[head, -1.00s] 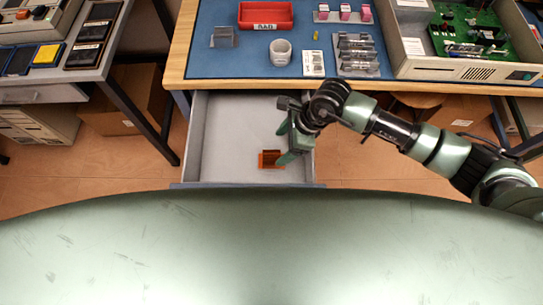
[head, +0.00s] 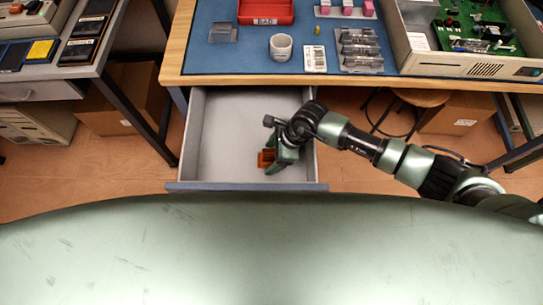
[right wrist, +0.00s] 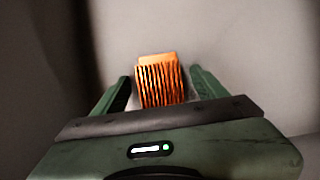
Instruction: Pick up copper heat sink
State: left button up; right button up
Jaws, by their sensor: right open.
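The copper heat sink (head: 266,158) is a small orange finned block in the open drawer, near the drawer's front. In the right wrist view the heat sink (right wrist: 160,80) stands between the two fingers, with a gap on each side at the far end. My right gripper (head: 272,165) is open and reaches down over the heat sink from the right, hiding part of it. In the right wrist view the right gripper (right wrist: 160,88) has its green fingers apart on either side of the fins. My left gripper is not in view.
The grey drawer (head: 215,150) is otherwise empty, with walls close around my right gripper. Another table (head: 60,75) stands left.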

jog(key=shift+f, duration=0.1)
jog(key=c, duration=1.1)
jog(key=shift+o, duration=0.3)
